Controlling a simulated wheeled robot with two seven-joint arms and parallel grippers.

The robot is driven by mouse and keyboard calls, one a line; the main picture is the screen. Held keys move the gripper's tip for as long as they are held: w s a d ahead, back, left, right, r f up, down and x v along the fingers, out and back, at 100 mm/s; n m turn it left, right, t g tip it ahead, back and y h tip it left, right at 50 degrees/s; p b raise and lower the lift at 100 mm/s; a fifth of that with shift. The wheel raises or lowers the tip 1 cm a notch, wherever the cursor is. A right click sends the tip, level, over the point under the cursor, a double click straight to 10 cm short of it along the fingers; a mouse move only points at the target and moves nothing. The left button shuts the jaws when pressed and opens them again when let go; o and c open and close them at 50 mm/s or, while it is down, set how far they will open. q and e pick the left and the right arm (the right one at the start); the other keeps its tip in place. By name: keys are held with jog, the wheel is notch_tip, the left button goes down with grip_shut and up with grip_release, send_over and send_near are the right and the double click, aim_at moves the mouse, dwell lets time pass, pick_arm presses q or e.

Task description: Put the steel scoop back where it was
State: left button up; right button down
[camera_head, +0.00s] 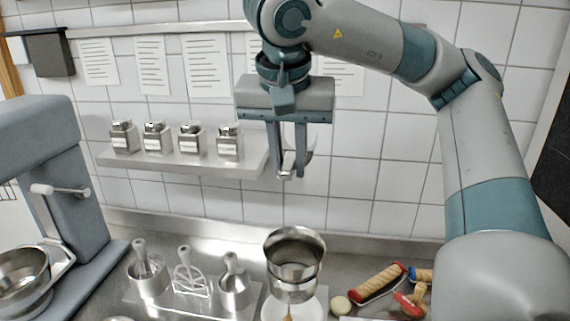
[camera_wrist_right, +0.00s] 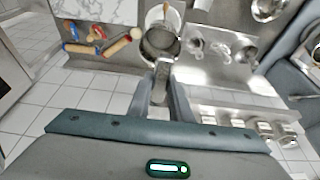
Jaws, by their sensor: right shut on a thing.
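My right gripper (camera_head: 288,165) hangs fingers-down in front of the tiled wall, just right of the wall shelf's end. It is shut on the steel scoop (camera_head: 284,176), of which only a small shiny part shows between and beside the fingertips. In the right wrist view the scoop (camera_wrist_right: 161,82) shows as a narrow steel piece at the fingertips (camera_wrist_right: 160,105). Its far end overlaps the steel canister in that picture, so its full shape is hard to tell. My left gripper is in neither view.
The wall shelf (camera_head: 185,164) holds several labelled steel shakers (camera_head: 190,141). Below my gripper stands a tall steel canister (camera_head: 294,250). A grey mixer (camera_head: 45,150) stands far left.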

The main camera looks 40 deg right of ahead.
jog(key=w+a+f+n+b, duration=0.2)
jog(key=a+f+b, duration=0.3)
jog(key=f, duration=0.6)
jog(key=w+a+f+n+y+b, duration=0.1)
jog(key=w+a+f+b, duration=0.3)
jog(key=f, duration=0.7)
jog(key=w+a+f+n+t+y+b, duration=0.1)
jog(key=w+a+f+n+b, duration=0.2)
jog(key=a+f+b, duration=0.3)
notch_tip(320, 180, down, 5)
jog(key=shift+w+a+f+n, duration=0.1)
jog(key=shift+w+a+n, duration=0.1)
jog(key=shift+w+n, duration=0.15)
